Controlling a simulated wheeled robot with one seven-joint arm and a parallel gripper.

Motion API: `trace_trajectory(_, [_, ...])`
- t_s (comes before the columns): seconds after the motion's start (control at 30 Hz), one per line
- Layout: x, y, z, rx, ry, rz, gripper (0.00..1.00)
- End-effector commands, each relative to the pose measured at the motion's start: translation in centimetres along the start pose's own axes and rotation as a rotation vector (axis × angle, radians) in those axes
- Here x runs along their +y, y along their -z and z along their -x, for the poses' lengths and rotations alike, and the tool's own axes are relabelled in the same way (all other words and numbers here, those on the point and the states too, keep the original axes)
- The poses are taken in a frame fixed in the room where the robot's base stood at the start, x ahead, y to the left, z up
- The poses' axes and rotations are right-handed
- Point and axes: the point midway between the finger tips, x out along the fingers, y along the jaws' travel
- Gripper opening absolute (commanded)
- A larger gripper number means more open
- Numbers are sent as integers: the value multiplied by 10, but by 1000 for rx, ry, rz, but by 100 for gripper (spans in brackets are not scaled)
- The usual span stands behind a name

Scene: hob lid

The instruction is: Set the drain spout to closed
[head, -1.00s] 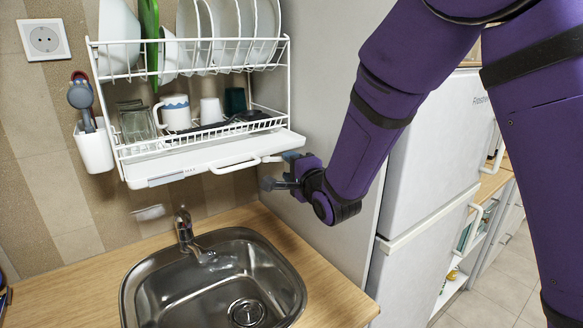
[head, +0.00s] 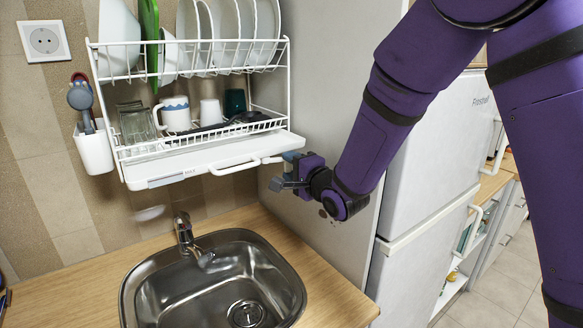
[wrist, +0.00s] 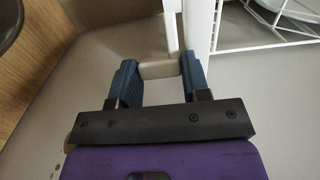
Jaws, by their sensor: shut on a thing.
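The white dish rack (head: 205,160) hangs on the wall above the sink, with a pull-out drip tray at its bottom. A short white part at the tray's right front corner, which looks like the drain spout (head: 271,160), sticks out toward my gripper (head: 284,170). In the wrist view, my gripper (wrist: 160,67) has its blue fingers shut on the pale end of the spout (wrist: 160,70), one finger on each side. The fingers hide part of it in the head view, so its exact angle is hard to tell.
The steel sink (head: 212,280) and its tap (head: 187,236) are below the rack. The fridge (head: 425,160) stands close at the right, with its side panel just behind my gripper. A utensil holder (head: 94,148) hangs at the left. Plates and cups fill the rack.

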Motion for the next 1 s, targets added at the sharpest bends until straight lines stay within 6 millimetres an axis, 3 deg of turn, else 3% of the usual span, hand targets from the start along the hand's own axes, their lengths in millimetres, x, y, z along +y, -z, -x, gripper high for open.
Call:
trace_trajectory(0.03, [0,0,0,-1,-1,0,48])
trace_trajectory(0.13, [0,0,0,0,0,0,69])
trace_trajectory(0.53, [0,0,8,1,0,-1,69])
trace_trajectory(1.0, [0,0,88,2,-1,-2,69])
